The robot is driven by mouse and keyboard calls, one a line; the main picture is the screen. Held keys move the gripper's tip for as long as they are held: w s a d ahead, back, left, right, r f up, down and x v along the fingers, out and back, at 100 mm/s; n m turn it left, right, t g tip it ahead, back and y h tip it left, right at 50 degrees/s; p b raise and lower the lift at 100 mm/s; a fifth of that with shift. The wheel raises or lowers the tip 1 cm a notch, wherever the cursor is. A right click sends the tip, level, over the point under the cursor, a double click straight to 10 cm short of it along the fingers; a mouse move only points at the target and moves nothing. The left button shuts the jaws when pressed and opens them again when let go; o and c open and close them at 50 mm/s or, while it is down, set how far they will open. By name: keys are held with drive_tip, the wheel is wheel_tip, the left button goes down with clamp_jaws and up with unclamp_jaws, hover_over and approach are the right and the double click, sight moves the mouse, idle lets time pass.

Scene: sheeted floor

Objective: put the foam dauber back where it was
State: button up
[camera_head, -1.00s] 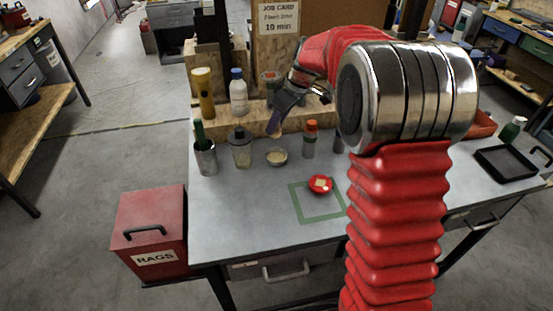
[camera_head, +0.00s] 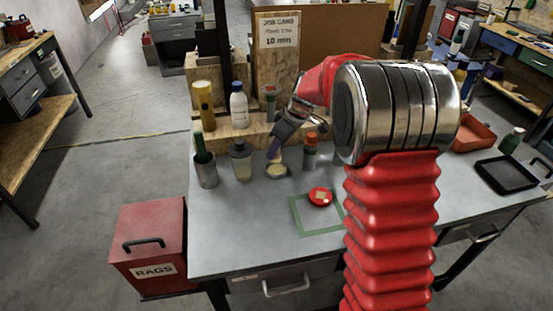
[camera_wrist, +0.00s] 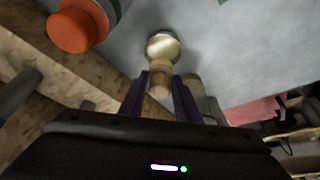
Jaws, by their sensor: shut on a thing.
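My gripper (camera_head: 273,152) reaches down over the back of the grey bench. Its purple fingers (camera_wrist: 160,95) are shut on the foam dauber (camera_wrist: 159,78), a short pale wooden piece pointing down.
A clear bottle (camera_head: 240,160) and a cup holding a green tool (camera_head: 205,171) stand left of the dish. An orange-capped bottle (camera_head: 310,150) stands close right. The bench front left is clear.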

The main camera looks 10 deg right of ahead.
sight(279, 154)
drive_tip(key=shift+f, duration=2.25)
drive_tip(key=shift+f, duration=0.15)
drive_tip(key=o, duration=1)
drive_tip(key=shift+f, duration=0.1)
drive_tip(key=v, duration=1.4)
drive_tip(key=shift+w, duration=0.1)
drive_tip(key=shift+a, duration=0.1)
